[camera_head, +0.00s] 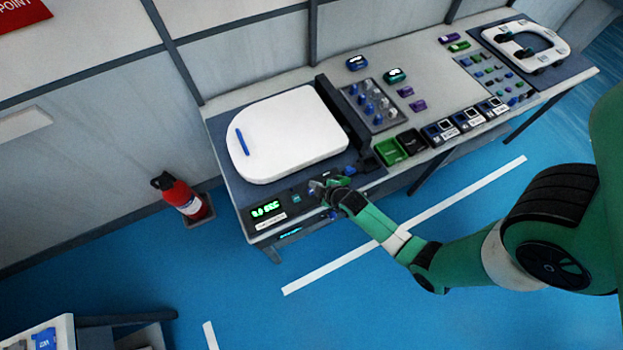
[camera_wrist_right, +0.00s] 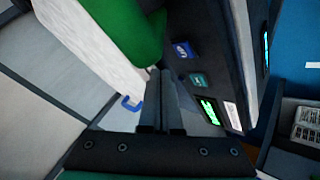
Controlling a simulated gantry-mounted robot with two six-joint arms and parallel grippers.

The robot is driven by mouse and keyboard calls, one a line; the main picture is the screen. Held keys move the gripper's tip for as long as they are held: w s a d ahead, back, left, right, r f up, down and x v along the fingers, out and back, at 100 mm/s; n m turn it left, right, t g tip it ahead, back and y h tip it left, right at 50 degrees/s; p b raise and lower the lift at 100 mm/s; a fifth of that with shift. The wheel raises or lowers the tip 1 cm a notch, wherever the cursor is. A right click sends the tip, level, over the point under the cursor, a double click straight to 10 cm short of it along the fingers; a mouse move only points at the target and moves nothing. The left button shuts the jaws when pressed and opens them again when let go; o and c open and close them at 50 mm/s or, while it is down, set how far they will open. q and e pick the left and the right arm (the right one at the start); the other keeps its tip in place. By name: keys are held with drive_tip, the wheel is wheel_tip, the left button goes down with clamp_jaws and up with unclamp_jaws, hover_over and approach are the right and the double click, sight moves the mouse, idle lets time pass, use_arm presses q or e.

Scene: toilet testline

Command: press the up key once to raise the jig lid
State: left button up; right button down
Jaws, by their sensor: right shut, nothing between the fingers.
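The white jig lid (camera_head: 290,135) lies flat on the dark jig panel, with a blue strip (camera_head: 242,142) at its left end. It also shows at the left of the right wrist view (camera_wrist_right: 105,65). On the panel's front edge, a teal key (camera_head: 297,198) sits beside a green-lit display (camera_head: 265,209). The right wrist view shows a blue key (camera_wrist_right: 183,50) and the teal key (camera_wrist_right: 198,80); their markings are too small to read. My right gripper (camera_head: 318,187) is shut and empty, over the front edge near the keys. My left gripper is not in view.
Green and black bins (camera_head: 390,151) and a button panel (camera_head: 372,105) stand to the right on the bench. A toilet seat (camera_head: 527,43) lies at the far right. A fire extinguisher (camera_head: 182,195) stands on the floor at left. The blue floor in front is mostly clear.

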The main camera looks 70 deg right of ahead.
sight(311, 192)
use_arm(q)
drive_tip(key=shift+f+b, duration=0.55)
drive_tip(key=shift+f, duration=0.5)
use_arm(e)
drive_tip(key=shift+f, duration=1.15)
drive_tip(key=shift+f, duration=0.1)
use_arm(q)
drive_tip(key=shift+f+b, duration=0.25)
drive_tip(key=shift+b, duration=0.05)
use_arm(e)
drive_tip(key=shift+f, duration=0.3)
